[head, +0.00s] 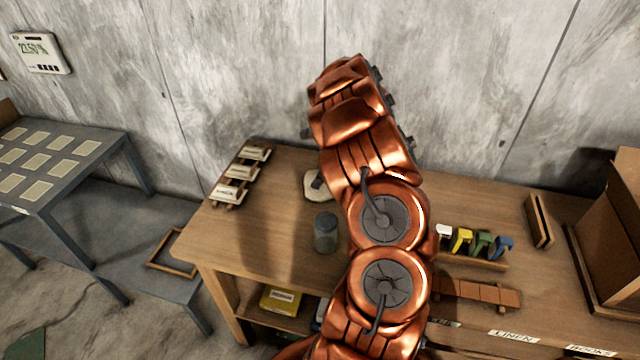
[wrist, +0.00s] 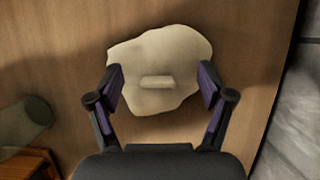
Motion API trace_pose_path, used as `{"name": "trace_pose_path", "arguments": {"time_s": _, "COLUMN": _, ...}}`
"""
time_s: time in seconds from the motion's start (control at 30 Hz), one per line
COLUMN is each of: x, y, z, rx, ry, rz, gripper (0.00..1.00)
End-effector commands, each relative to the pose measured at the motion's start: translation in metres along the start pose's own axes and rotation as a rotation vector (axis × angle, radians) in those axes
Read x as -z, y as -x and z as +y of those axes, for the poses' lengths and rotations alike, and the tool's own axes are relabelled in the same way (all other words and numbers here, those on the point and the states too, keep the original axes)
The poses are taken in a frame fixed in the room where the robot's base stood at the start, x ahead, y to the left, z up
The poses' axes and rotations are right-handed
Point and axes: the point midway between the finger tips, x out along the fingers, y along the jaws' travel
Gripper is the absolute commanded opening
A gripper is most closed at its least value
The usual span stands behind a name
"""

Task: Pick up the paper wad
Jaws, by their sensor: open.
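A pale cream, irregular, lumpy piece that I take for the paper wad (wrist: 180,52) lies on the wooden bench in the wrist view. A small pale bar (wrist: 157,82) shows on its middle. My gripper (wrist: 162,80) is open, with one dark finger at each side of the wad's near half. I cannot tell how high the fingers are above the bench or whether they touch the wad. In the head view the wad (head: 312,190) is partly hidden by my copper arm, and my gripper is not clearly visible there.
A bluish glass jar (head: 325,232) stands in front of the wad on the wooden bench (head: 270,215). A rack of labelled blocks (head: 238,172) is at the left. Coloured pieces (head: 482,243) and a cardboard box (head: 615,235) are at the right. The wall is close behind.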

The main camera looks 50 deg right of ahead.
Motion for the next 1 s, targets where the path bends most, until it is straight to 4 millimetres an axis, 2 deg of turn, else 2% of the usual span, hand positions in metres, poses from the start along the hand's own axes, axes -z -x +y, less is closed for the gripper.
{"name": "trace_pose_path", "arguments": {"time_s": 0.17, "x": 0.0001, "y": -0.0001, "z": 0.0001, "rx": 0.000, "ry": 0.000, "rz": 0.000, "gripper": 0.78}}
{"name": "trace_pose_path", "arguments": {"time_s": 0.8, "x": 0.0005, "y": -0.0007, "z": 0.0006, "rx": -0.002, "ry": 0.000, "rz": 0.001, "gripper": 0.11}}
{"name": "trace_pose_path", "arguments": {"time_s": 1.0, "x": 0.0008, "y": -0.0012, "z": 0.0007, "rx": -0.002, "ry": 0.000, "rz": 0.002, "gripper": 0.09}}
